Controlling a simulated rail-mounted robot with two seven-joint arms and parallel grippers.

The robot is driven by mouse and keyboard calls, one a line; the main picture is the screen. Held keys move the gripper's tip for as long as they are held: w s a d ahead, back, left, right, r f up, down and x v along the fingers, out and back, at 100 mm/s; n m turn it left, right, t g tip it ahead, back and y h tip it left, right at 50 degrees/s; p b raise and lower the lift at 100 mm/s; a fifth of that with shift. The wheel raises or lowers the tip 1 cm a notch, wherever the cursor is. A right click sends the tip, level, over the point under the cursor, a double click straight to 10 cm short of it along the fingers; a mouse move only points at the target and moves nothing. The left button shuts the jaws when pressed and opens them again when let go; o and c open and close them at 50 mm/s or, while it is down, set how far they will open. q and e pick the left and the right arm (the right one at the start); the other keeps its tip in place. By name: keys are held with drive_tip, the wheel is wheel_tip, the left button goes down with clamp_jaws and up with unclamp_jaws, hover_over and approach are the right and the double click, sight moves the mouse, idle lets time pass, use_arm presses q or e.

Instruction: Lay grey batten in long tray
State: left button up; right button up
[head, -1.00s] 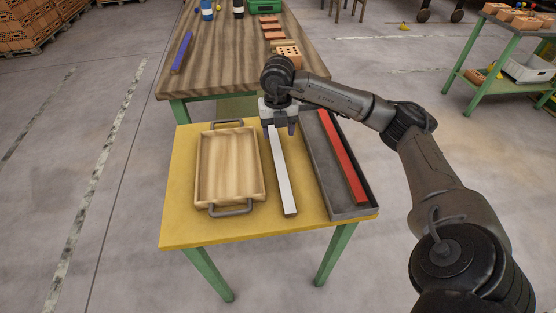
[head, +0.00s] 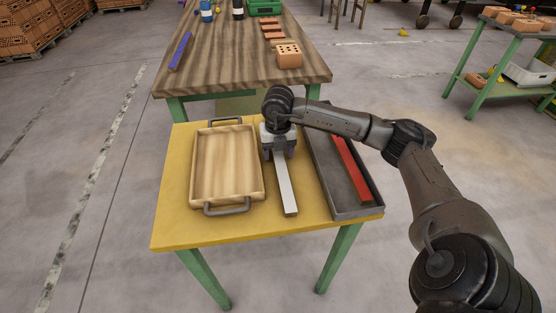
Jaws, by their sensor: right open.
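The grey batten (head: 286,190) lies on the yellow table between the wooden tray and the long tray, its length running away from me. The long dark grey tray (head: 360,211) is to its right and holds a red batten (head: 351,171). My right gripper (head: 279,155) is open, pointing down over the far part of the grey batten, with a finger on either side. The gripper hides the batten's far end. I cannot tell whether the fingers touch it. My left gripper is not in view.
A wooden tray with handles (head: 228,166) stands empty on the left of the yellow table (head: 175,222). Behind is a brown wooden table (head: 230,73) with a blue batten (head: 180,50), an orange holed brick (head: 289,55) and several flat bricks. The yellow table's front strip is clear.

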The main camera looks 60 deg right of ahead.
sight(278, 153)
drive_tip(key=shift+f, duration=0.25)
drive_tip(key=c, duration=1.1)
drive_tip(key=shift+c, duration=0.2)
drive_tip(key=shift+r, duration=0.15)
drive_tip(key=shift+r+p, duration=0.45)
drive_tip(key=shift+r, duration=0.15)
wheel_tip(278, 153, up, 3)
drive_tip(key=shift+r+p, duration=0.2)
drive_tip(key=shift+p, duration=0.75)
drive_tip(key=s+d+r+p, duration=0.1)
drive_tip(key=s+d+r, duration=0.1)
drive_tip(key=s+r, duration=0.4)
drive_tip(key=shift+s, duration=2.7)
